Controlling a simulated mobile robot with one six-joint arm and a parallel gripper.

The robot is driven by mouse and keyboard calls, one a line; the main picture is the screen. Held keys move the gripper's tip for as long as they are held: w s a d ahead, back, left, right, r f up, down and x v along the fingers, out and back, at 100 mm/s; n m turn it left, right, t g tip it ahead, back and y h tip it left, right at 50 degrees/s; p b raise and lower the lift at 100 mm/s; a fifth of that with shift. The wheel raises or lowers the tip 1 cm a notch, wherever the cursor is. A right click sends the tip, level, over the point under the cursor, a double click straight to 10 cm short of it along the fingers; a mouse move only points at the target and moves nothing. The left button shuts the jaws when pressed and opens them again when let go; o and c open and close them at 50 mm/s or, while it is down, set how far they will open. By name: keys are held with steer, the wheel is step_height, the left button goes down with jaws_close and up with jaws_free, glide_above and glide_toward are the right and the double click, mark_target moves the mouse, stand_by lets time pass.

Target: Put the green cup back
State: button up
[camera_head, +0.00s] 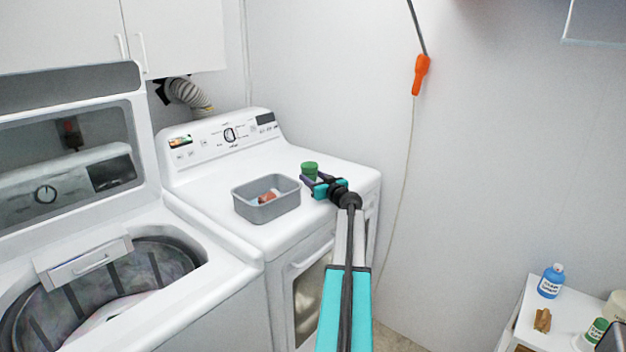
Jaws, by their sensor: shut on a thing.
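The green cup (310,169) is small and stands upright over the dryer top (345,172), right of a grey bin. My gripper (313,182) reaches in from the lower right and is shut on the green cup. The fingers cover the cup's lower part. I cannot tell whether the cup's base touches the dryer top.
The grey bin (248,210) on the dryer holds a small reddish-brown object (268,196). An open top-load washer (215,245) stands to the left. At the lower right, a white cabinet (536,320) carries a blue bottle (551,281) and a green-labelled bottle (596,330).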

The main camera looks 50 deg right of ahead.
steer(key=shift+f, duration=0.35)
steer(key=shift+f+b, duration=0.2)
steer(key=shift+b, duration=0.1)
steer(key=o, duration=1.1)
steer(key=shift+r+p, duration=0.3)
steer(key=shift+p, duration=0.1)
steer(key=b+v, duration=0.3)
steer(key=v, duration=0.8)
steer(key=shift+s+a+f, duration=0.1)
steer(key=shift+s+a, duration=0.05)
steer(key=shift+s, duration=0.35)
steer(key=shift+s, duration=0.1)
